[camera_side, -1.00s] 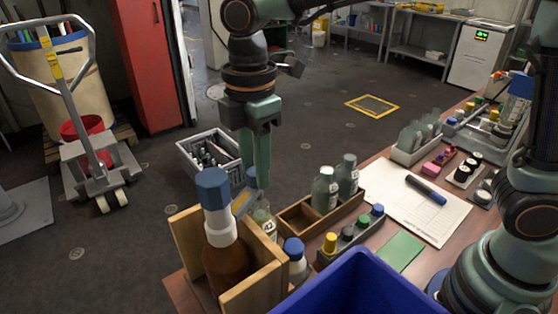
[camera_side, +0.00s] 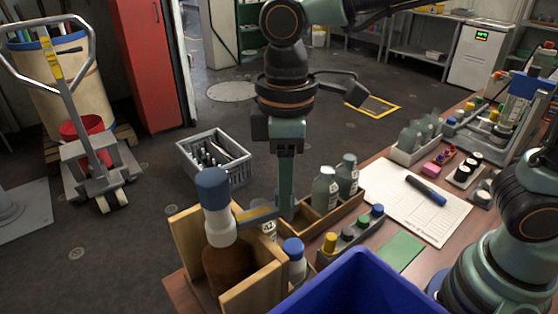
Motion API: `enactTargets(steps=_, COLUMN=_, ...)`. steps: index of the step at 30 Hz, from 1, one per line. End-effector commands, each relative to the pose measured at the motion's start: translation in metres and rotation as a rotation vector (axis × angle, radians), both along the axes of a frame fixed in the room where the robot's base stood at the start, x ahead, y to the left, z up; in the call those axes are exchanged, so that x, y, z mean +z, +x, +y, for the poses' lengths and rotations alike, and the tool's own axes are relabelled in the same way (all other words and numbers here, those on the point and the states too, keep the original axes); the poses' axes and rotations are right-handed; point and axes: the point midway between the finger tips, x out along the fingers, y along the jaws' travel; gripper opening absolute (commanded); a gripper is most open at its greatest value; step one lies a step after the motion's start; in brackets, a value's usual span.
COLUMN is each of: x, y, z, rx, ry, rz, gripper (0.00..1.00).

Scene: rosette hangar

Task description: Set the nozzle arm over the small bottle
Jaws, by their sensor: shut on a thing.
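A large brown bottle (camera_side: 228,262) with a white collar and a blue top (camera_side: 213,188) stands in a wooden holder (camera_side: 257,287). Its nozzle arm (camera_side: 259,213), grey with a yellow stripe, points right from the collar. My gripper (camera_side: 286,208) points down and is shut on the arm's outer end. A small clear bottle (camera_side: 268,231) with a label stands behind the holder. In the picture the nozzle arm crosses in front of its top, so its mouth is hidden. I cannot tell whether the nozzle tip is directly above it.
A wooden tray (camera_side: 322,222) with two grey-green bottles (camera_side: 325,190) is close right of my gripper. A white bottle with a blue cap (camera_side: 294,260), a rack of capped vials (camera_side: 349,238) and a blue bin (camera_side: 355,285) are in front.

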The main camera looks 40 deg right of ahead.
Motion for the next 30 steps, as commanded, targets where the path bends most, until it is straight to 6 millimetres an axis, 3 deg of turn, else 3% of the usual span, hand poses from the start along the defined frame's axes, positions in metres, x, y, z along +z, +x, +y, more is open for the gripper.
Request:
enactTargets(steps=12, x=0.002, y=-0.017, z=0.006, rx=-0.195, ry=0.002, rz=-0.002, gripper=0.00)
enactTargets(steps=29, x=0.002, y=-0.020, z=0.007, rx=-0.223, ry=0.003, rz=-0.003, gripper=0.00)
enactTargets(steps=30, x=0.002, y=-0.020, z=0.007, rx=-0.223, ry=0.003, rz=-0.003, gripper=0.47)
